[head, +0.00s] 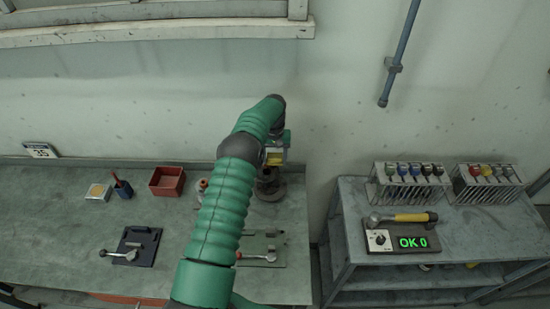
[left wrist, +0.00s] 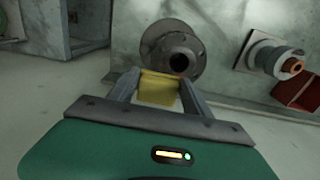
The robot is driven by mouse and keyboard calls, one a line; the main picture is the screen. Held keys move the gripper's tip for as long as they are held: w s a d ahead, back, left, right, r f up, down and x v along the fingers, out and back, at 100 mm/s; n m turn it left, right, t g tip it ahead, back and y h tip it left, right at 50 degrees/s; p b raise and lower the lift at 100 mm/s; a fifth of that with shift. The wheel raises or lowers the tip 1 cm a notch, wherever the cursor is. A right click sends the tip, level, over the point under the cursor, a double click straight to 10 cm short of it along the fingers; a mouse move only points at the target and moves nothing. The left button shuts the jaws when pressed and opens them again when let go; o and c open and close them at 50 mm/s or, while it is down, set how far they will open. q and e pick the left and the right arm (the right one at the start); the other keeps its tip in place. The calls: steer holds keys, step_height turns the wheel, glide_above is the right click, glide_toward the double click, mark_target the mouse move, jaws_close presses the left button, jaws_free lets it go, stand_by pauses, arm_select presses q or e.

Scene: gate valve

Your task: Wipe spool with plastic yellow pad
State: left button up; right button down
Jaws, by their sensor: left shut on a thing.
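My left gripper (head: 275,153) is at the far end of the green arm, above the right back part of the workbench. In the left wrist view, my left gripper (left wrist: 158,88) is shut on the yellow pad (left wrist: 158,90), with the pad between its two grey fingers. The yellow pad also shows in the head view (head: 274,158). The dark round flanged spool (head: 269,190) stands on the bench just below the gripper, partly hidden by the arm. In the left wrist view the spool (left wrist: 172,45) lies just beyond the pad; whether they touch I cannot tell. My right gripper is not in view.
A red bin (head: 167,182), a blue cup with a red tool (head: 122,186) and a small tray (head: 98,192) stand on the bench (head: 60,225). A torque wrench (head: 402,217) and driver racks (head: 409,180) are on the right cart. The bench's left front is clear.

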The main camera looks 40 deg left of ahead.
arm_select(q)
steer(key=shift+a+f, duration=0.15)
steer(key=shift+f, duration=0.25)
steer(key=shift+f+b, duration=0.25)
steer(key=shift+b, duration=0.2)
